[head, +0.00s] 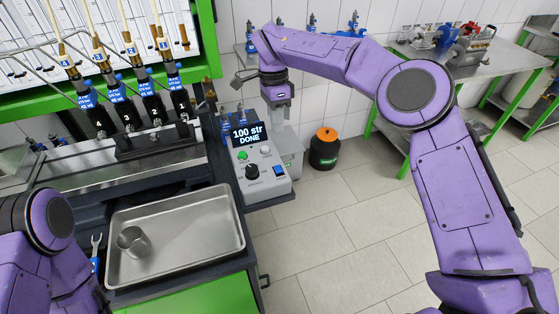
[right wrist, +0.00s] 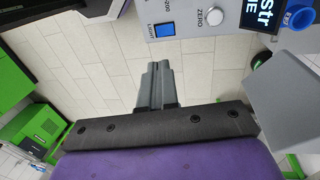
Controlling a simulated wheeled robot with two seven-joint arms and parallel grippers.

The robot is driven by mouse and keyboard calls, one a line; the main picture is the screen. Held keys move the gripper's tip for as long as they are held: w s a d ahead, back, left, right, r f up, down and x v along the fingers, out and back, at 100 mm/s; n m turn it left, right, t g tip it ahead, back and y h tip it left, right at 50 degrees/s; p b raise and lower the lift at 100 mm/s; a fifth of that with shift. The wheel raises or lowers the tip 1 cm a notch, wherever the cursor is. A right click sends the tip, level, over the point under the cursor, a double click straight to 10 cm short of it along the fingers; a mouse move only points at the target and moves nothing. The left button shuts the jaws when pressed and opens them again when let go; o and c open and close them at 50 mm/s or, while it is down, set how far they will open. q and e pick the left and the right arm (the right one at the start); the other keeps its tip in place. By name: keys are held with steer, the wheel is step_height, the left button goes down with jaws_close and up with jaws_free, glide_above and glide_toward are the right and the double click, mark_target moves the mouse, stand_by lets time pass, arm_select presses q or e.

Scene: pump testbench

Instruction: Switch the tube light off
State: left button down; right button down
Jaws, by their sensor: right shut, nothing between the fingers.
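The grey control box (head: 268,184) stands at the right edge of the bench, with a display (head: 248,133) reading "100 str DONE", a green button, a white button and a black knob. A blue rocker switch (head: 279,170) sits at its right front. In the right wrist view the blue switch (right wrist: 164,30) is at the top, beside the white ZERO button (right wrist: 211,16). My right gripper (head: 279,112) is behind the box in the head view, apart from the switch. Its fingers (right wrist: 156,85) are shut and empty. My left gripper is out of view. No tube light itself is visible.
A metal tray (head: 222,240) holding a steel cup (head: 133,242) is on the bench front. Several black-based tubes (head: 154,108) stand at the left. An orange-topped black container (head: 323,149) is on the floor.

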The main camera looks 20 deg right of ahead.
mark_target(280, 170)
steer(key=f+p, duration=0.1)
steer(key=f, duration=0.3)
steer(key=s+f+p, duration=0.1)
steer(key=f, duration=0.3)
steer(key=s+f+p, duration=0.1)
steer(key=f, duration=0.3)
steer(key=shift+f+p, duration=0.15)
steer(key=shift+p, duration=0.2)
steer(key=shift+s+f, duration=0.1)
steer(key=shift+f, duration=0.45)
